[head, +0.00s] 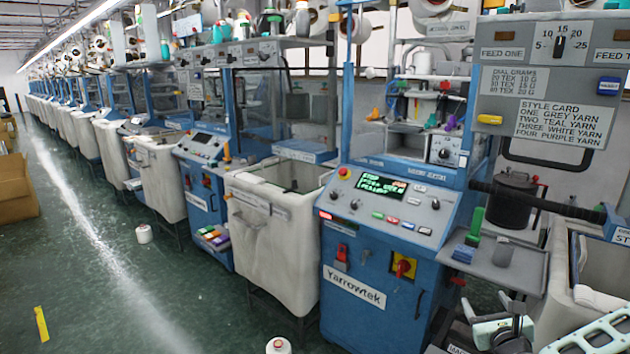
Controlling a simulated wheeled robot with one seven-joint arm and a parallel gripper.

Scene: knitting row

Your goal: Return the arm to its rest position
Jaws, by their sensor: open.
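My gripper (503,328), pale mint and black, shows low at the right of the head view, partly cut off by the bottom edge. It is open, and I see nothing held in it. A pale perforated part of my arm lies to its right. The gripper appears in front of and below a small grey shelf (495,272) beside the blue knitting machine. Much of my arm is out of the picture.
The blue machine (385,262) with a lit panel stands at centre right. A white bin (272,255) is left of it. On the shelf are a green block (476,226) and a grey cylinder (502,252). Yarn cones (144,233) stand on the floor. The left aisle is mostly clear.

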